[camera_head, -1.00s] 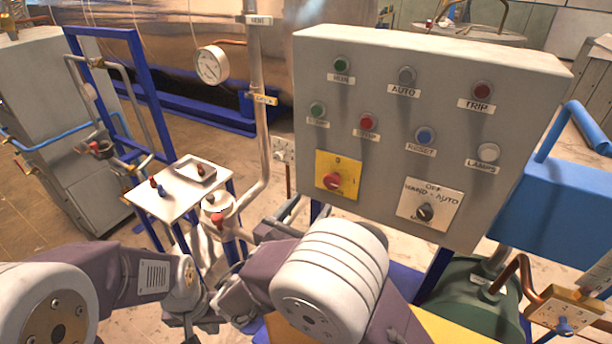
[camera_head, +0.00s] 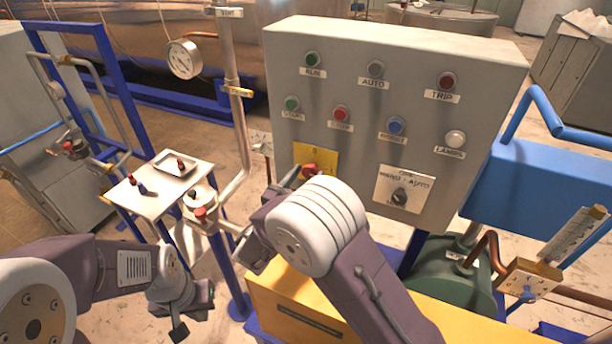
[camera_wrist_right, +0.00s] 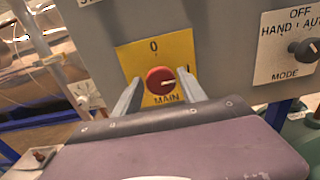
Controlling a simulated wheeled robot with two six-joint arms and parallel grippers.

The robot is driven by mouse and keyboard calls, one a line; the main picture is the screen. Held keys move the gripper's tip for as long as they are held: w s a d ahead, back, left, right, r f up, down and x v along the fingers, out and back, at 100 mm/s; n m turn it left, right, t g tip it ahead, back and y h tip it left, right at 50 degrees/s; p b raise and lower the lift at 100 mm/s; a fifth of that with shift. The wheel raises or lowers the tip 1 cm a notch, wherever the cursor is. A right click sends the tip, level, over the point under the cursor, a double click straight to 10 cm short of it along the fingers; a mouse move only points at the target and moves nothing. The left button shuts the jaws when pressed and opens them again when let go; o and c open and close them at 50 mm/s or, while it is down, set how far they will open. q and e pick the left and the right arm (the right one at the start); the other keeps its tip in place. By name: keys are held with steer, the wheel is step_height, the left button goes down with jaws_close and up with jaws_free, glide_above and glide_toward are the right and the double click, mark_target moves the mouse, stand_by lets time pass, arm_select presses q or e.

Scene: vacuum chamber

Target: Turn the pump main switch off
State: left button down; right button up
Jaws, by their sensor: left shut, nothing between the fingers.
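The pump main switch is a red rotary knob (camera_head: 309,170) on a yellow plate (camera_head: 328,160), low on the grey control panel's left side. In the right wrist view the knob (camera_wrist_right: 159,80) has "0" above it and "MAIN" below. Its pale mark points right, away from the "0". My right gripper (camera_wrist_right: 160,82) is open, with one finger on each side of the knob and small gaps visible. In the head view my right wrist partly hides the plate. My left gripper (camera_head: 180,331) is shut and empty, low on the left, far from the panel.
The grey panel (camera_head: 465,130) carries several coloured buttons and lamps. A black mode selector (camera_head: 399,195) sits right of the main switch. A pipe with a gauge (camera_head: 184,59) and a small white table (camera_head: 150,205) stand left. A yellow box (camera_head: 290,310) lies below.

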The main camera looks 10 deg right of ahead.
steer(key=c, duration=0.9)
steer(key=shift+o, duration=0.2)
steer(key=shift+r, duration=0.1)
steer(key=n+p, duration=0.3)
steer(key=shift+r+n, duration=0.15)
steer(key=shift+n, duration=0.25)
steer(key=n+p, duration=0.4)
steer(key=n, duration=0.1)
steer(key=shift+w+a, duration=0.1)
steer(key=shift+a, duration=0.05)
steer(key=n+p, duration=0.3)
steer(key=n, duration=0.2)
steer(key=shift+f, duration=0.2)
steer(key=shift+f+n+p, duration=0.2)
steer(key=shift+n+p, duration=1)
steer(key=shift+n, duration=0.9)
